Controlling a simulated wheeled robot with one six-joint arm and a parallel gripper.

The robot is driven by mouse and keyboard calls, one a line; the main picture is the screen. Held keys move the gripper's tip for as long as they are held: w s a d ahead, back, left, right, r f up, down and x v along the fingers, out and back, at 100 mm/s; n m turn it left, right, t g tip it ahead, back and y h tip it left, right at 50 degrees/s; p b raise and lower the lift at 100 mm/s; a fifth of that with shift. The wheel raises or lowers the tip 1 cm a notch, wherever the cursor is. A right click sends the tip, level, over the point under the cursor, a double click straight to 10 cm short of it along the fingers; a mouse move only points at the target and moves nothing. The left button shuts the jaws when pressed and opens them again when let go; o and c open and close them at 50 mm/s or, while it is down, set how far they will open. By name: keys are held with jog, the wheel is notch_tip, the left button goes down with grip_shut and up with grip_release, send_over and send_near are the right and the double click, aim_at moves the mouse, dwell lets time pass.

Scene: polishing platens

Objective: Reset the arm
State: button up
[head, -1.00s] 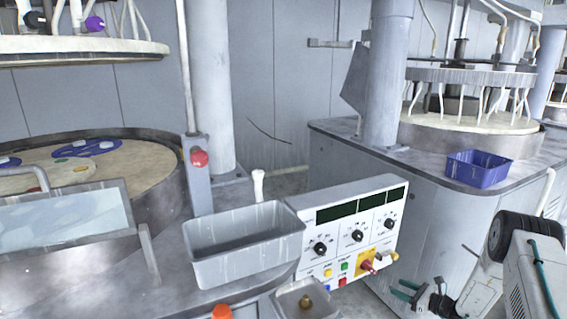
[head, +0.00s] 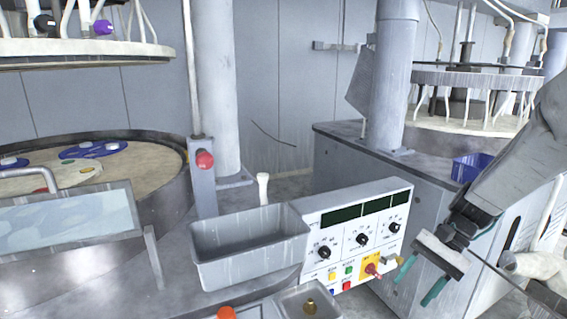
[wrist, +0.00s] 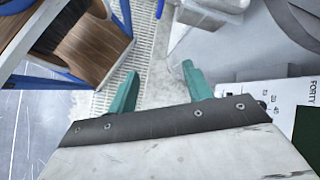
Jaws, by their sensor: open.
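My gripper (head: 419,281) hangs at the right in the head view, with its two teal fingers pointing down. It is just right of the white control panel (head: 342,270) and apart from it as far as I can tell. In the wrist view my gripper (wrist: 160,85) shows its teal fingers spread apart with nothing between them. My grey arm reaches in from the right edge and hides part of the blue bin (head: 466,167).
A grey tub (head: 250,270) stands left of the panel. A round platen (head: 125,178) lies at the left, and another machine (head: 345,140) stands behind the panel. A red button (head: 205,159) tops a post. The wrist view shows a wood-brown surface (wrist: 85,45) in a blue frame.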

jog(key=s+r+n+t+h, duration=0.2)
jog(key=s+r, duration=0.4)
jog(key=s, duration=0.4)
jog(key=s+a+r+n+t+h, duration=0.1)
jog(key=s+r+n+h, duration=0.4)
jog(key=s, duration=0.5)
notch_tip(320, 180, up, 2)
jog(key=shift+a+r+n+t, duration=0.1)
jog(key=shift+a+n+t, duration=0.25)
jog(key=shift+t, duration=0.45)
jog(key=shift+s+d, duration=0.1)
dwell(1.1)
